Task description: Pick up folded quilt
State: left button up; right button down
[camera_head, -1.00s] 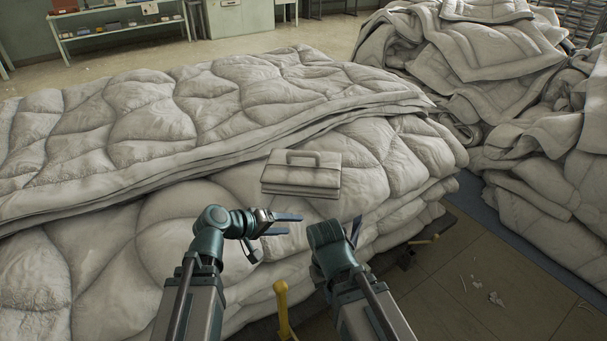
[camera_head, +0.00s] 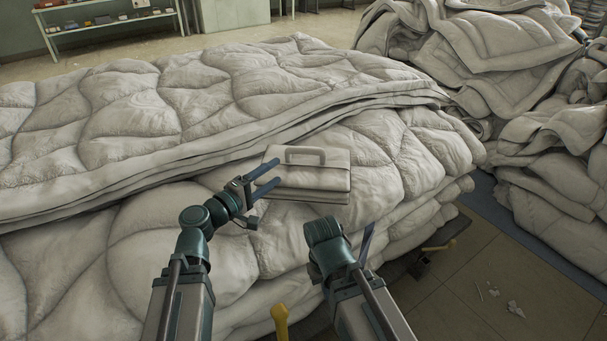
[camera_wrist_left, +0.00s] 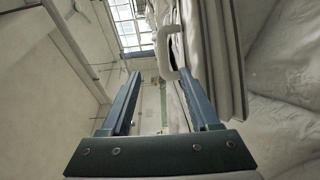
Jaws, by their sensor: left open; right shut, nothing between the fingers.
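The folded quilt (camera_head: 310,180) is a small off-white bundle with a loop handle (camera_head: 305,155) on top. It lies on the big heap of duvets in the head view, and its edge and handle also show in the left wrist view (camera_wrist_left: 222,60). My left gripper (camera_head: 269,178) is open at the quilt's left end, its fingers pointing toward it. In the left wrist view the handle is ahead, near the right finger, and nothing is between the fingers. My right gripper (camera_head: 366,243) is shut and empty, below and right of the quilt, partly hidden behind its own wrist.
Large quilted duvets (camera_head: 180,105) are stacked under and behind the small quilt. Another duvet heap (camera_head: 500,60) stands at the right. Bare floor (camera_head: 470,275) with scraps lies between the heaps. A shelf (camera_head: 110,25) stands at the far left. A yellow post (camera_head: 280,322) is at the front.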

aim_at(303, 153)
pick_arm(q)
jog(key=x, duration=0.8)
jog(key=shift+w+f, duration=0.3)
jog(key=shift+w, duration=0.25)
jog(key=shift+w, duration=0.1)
jog(key=x, duration=0.5)
jog(key=shift+w+d, duration=0.15)
grip_shut()
dwell(0.9)
